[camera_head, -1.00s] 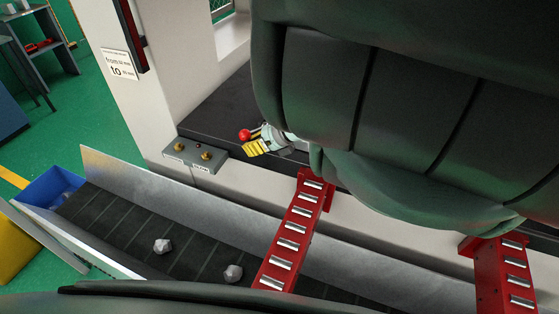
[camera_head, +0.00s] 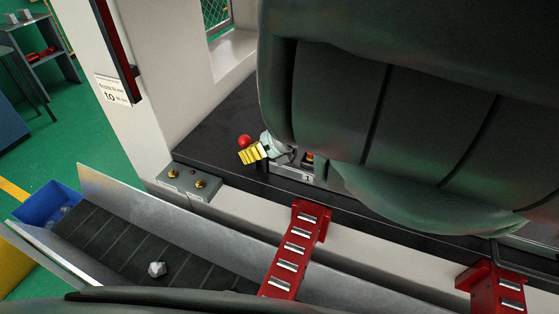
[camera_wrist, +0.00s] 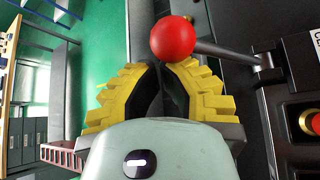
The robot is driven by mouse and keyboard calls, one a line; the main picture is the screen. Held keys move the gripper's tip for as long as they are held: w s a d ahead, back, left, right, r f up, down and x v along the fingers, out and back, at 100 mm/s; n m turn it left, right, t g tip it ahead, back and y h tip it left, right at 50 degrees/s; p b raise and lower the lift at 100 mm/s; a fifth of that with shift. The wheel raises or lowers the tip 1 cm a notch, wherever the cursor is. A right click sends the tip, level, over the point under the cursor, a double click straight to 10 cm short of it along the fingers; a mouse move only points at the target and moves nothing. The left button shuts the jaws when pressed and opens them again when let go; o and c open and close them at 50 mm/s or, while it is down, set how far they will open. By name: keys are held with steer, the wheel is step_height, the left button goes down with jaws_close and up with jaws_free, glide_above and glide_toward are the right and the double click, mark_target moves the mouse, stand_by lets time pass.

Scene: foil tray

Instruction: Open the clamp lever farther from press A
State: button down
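A clamp lever with a red ball knob (camera_wrist: 172,38) shows in the wrist view; its grey rod (camera_wrist: 222,50) runs right to a dark pivot block (camera_wrist: 268,62). The knob (camera_head: 244,141) also shows in the head view, over the dark press table. My gripper (camera_wrist: 160,68) has yellow fingers with black pads; the tips look together, with nothing seen between them. The knob is just beyond the tips and overlaps the right one; contact is unclear. In the head view my gripper (camera_head: 252,153) is right beside the knob. My arm hides the other lever and most of the press.
A grey button box (camera_head: 188,184) sits at the table's front left corner. Red roller chutes (camera_head: 295,250) slope down in front. A conveyor (camera_head: 115,240) carries a crumpled foil piece (camera_head: 157,269) near a blue bin (camera_head: 48,205). A red button (camera_wrist: 310,122) is at the right in the wrist view.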

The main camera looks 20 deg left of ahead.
steer(key=shift+w+d+r, duration=0.1)
steer(key=shift+w+d, duration=0.05)
steer(key=shift+w, duration=0.15)
steer(key=p+v, duration=0.1)
steer(key=v, duration=0.9)
steer(key=shift+w+f, duration=0.3)
steer(key=shift+s, duration=0.15)
